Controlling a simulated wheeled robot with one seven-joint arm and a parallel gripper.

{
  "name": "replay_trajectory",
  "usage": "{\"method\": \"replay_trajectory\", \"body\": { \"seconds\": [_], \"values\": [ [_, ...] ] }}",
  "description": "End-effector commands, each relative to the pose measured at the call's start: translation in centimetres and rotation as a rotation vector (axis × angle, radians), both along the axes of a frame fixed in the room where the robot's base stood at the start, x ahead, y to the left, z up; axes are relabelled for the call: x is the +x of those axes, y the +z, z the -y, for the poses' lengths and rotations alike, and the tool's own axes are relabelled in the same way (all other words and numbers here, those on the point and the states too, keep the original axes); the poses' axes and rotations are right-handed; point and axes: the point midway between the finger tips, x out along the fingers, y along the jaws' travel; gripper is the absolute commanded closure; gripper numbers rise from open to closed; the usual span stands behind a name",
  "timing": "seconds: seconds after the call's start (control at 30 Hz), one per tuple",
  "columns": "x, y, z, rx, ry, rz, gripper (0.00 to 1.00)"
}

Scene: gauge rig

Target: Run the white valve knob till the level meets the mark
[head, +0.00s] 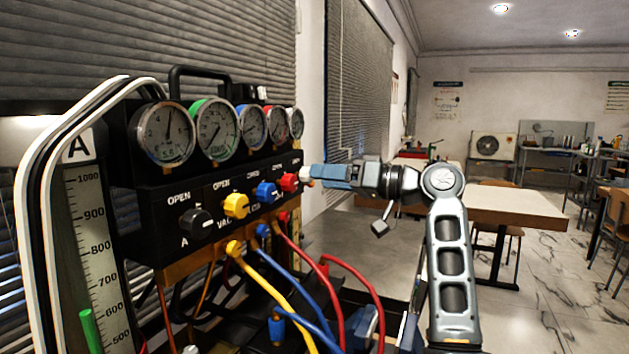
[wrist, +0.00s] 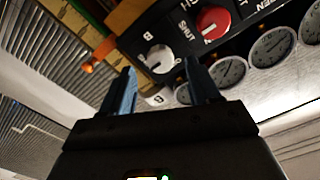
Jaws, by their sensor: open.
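The white valve knob (wrist: 160,58) sits on the black panel (wrist: 135,42) beside a letter B in the wrist view, ahead of my gripper's fingertips. In the head view a bit of the white knob (head: 305,172) shows at the panel's right end, at the tip of my gripper (head: 318,174). My gripper (wrist: 160,80) is open, its two blue fingers apart with the knob between and beyond them; I cannot tell whether they touch it.
Red (head: 289,182), blue (head: 265,190), yellow (head: 236,206) and black (head: 195,222) knobs line the panel. Several round gauges (head: 162,133) stand above. Yellow (head: 270,290), blue and red hoses hang below. A table (head: 510,206) stands behind my arm.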

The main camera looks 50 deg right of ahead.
Motion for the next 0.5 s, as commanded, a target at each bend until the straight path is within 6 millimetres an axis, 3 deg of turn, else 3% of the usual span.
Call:
{"method": "replay_trajectory", "body": {
  "seconds": [0.2, 0.5],
  "values": [
    [-2.7, -0.1, 1.0, 0.000, -0.001, 0.000, 0.39],
    [-3.4, 0.0, 1.2, 0.000, 0.000, 0.000, 0.39]
  ]
}}
